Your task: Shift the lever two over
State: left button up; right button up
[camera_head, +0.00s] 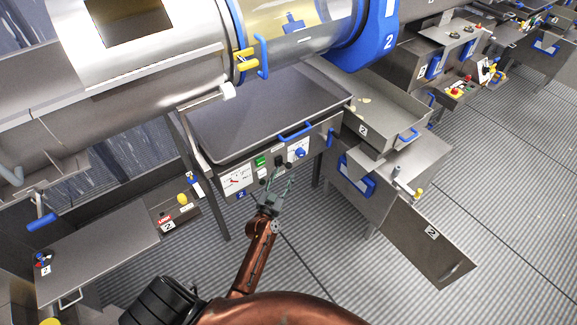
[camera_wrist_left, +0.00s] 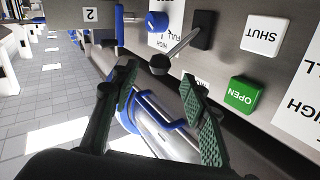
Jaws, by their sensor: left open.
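The lever shows in the left wrist view as a metal rod with a black ball knob (camera_wrist_left: 160,65), coming out of a black slotted plate (camera_wrist_left: 203,29) on a steel panel. In the head view, the lever's dark plate (camera_head: 279,160) sits on the control panel under a large grey tray. My left gripper (camera_head: 275,187) is just in front of this panel. In the left wrist view its two green-padded fingers (camera_wrist_left: 160,95) are spread apart, with the knob beyond and between the tips. No contact with the knob is evident. My right gripper is not in view.
Beside the lever are a green OPEN button (camera_wrist_left: 241,94), a white SHUT button (camera_wrist_left: 264,36) and a blue knob (camera_wrist_left: 157,21). A blue tray handle (camera_head: 296,131) sits above the panel. A steel chute (camera_head: 430,232) stands to the right. The floor beneath is open.

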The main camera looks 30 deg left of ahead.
aim_at(287, 168)
pick_arm(q)
jog(key=w, duration=0.3)
jog(key=w+a, duration=0.1)
jog(key=w, duration=0.2)
jog(key=shift+w+a+f+b, duration=0.1)
jog(key=shift+w+a+b, duration=0.05)
jog(key=shift+b, duration=0.2)
jog(key=shift+c, duration=0.7)
grip_shut()
